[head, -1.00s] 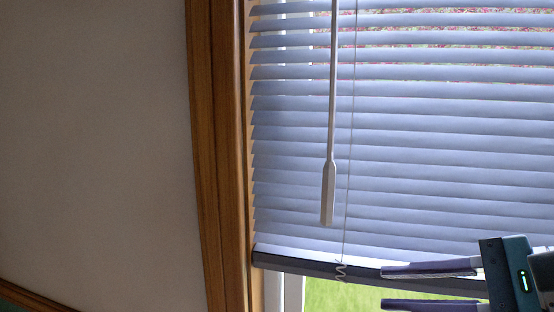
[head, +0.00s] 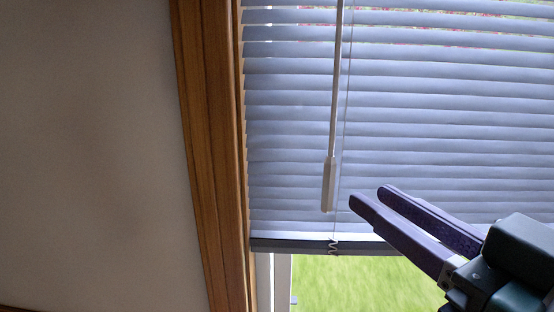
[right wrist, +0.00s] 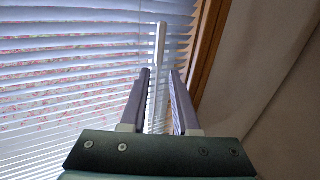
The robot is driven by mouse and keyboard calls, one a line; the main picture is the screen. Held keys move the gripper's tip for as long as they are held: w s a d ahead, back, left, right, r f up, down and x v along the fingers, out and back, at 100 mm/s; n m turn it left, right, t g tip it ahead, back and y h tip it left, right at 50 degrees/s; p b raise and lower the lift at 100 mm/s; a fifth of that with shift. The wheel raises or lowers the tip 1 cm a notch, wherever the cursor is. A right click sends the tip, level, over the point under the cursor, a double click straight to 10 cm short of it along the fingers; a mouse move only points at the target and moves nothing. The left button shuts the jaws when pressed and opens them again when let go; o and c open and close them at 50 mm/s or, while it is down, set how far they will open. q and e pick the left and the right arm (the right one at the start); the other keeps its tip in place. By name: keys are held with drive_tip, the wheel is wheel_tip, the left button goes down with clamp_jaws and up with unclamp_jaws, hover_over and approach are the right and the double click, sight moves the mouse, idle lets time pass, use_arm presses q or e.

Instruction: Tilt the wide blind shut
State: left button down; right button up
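The wide blind (head: 420,130) hangs in the window in the head view. Its slats are tilted, with thin gaps showing outside colour near the top. A tilt wand (head: 329,185) with a thicker handle hangs at its left side, beside a thin cord. My right gripper (head: 365,196) is open and empty, to the right of the wand handle's lower end and apart from it in the picture. In the right wrist view the blind (right wrist: 70,60) fills the left, and the wand (right wrist: 159,45) shows beyond and between the open fingers. My left gripper is not in view.
A wooden window frame (head: 210,150) runs down the left of the blind, with a bare wall (head: 90,150) beyond it. The bottom rail (head: 290,245) hangs above an uncovered strip of window showing green grass (head: 350,285).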

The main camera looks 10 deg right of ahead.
sight(334, 171)
drive_tip(key=p+x, duration=0.2)
drive_tip(key=x, duration=0.6)
drive_tip(key=shift+d, duration=0.1)
drive_tip(key=shift+w, duration=0.75)
drive_tip(key=shift+c, duration=0.2)
clamp_jaws()
